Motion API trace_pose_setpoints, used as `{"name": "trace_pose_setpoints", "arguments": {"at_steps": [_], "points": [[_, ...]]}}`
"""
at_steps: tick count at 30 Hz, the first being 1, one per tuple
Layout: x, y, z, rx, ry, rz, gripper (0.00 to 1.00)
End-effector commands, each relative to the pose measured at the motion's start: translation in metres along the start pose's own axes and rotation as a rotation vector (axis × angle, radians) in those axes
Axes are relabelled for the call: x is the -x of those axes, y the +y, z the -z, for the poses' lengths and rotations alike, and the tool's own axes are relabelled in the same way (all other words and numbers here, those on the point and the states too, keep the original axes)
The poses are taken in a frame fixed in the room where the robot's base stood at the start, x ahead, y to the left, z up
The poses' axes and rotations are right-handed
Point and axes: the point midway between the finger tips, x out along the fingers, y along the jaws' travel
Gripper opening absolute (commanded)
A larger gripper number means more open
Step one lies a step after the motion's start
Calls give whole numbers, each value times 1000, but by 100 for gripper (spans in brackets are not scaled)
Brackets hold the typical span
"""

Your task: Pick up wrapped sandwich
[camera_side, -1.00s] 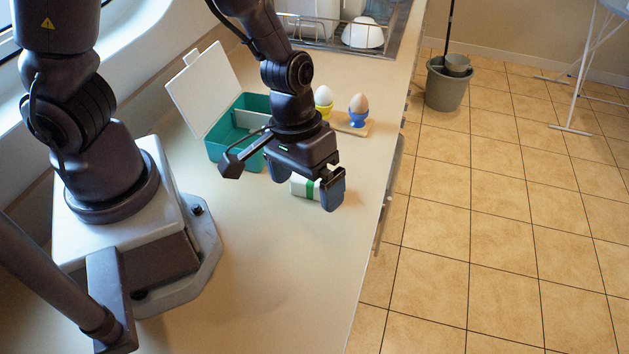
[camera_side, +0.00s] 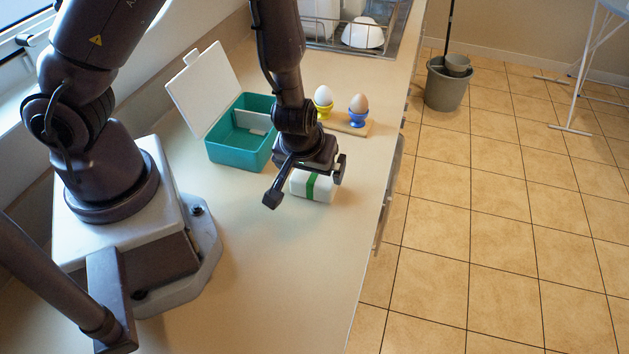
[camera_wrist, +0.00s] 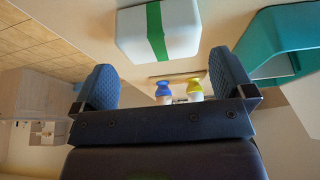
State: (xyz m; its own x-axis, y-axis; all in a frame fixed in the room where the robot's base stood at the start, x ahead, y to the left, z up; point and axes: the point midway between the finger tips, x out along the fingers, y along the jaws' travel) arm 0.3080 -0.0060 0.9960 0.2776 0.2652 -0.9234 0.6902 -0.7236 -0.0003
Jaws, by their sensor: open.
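The wrapped sandwich (camera_side: 313,187) is a white block with a green band, lying on the counter. My gripper (camera_side: 306,188) is open and empty, just above and partly in front of the sandwich in the side view. In the wrist view the sandwich (camera_wrist: 159,30) shows whole or nearly so, beyond and between the two blue-padded fingers of my gripper (camera_wrist: 165,85). The fingers are not around it in that view. One end of the sandwich is partly hidden by my gripper in the side view.
An open teal box (camera_side: 228,150) with a white lid (camera_side: 203,88) stands left of the sandwich. Behind it, two eggs in a yellow cup (camera_side: 323,111) and a blue cup (camera_side: 358,119) stand on a small board (camera_side: 345,128). The counter's right edge is close; its front is clear.

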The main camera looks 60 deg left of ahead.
Motion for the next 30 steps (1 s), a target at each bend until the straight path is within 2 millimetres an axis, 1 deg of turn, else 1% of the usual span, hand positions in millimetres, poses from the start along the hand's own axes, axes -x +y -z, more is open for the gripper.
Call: {"name": "trace_pose_setpoints", "arguments": {"at_steps": [5,12,15,21,22,23,24,26,30], "points": [[-16,-1,0,1,-2,6,100],[-45,-1,0,2,-3,3,100],[-49,0,0,1,-1,0,100],[-49,0,0,1,-1,-1,100],[-49,0,0,1,-1,-1,98],[-49,0,0,1,-1,-1,91],[-49,0,0,1,-1,-1,82],[-49,0,0,1,-1,-1,68],[-49,0,0,1,-1,-1,67]]}}
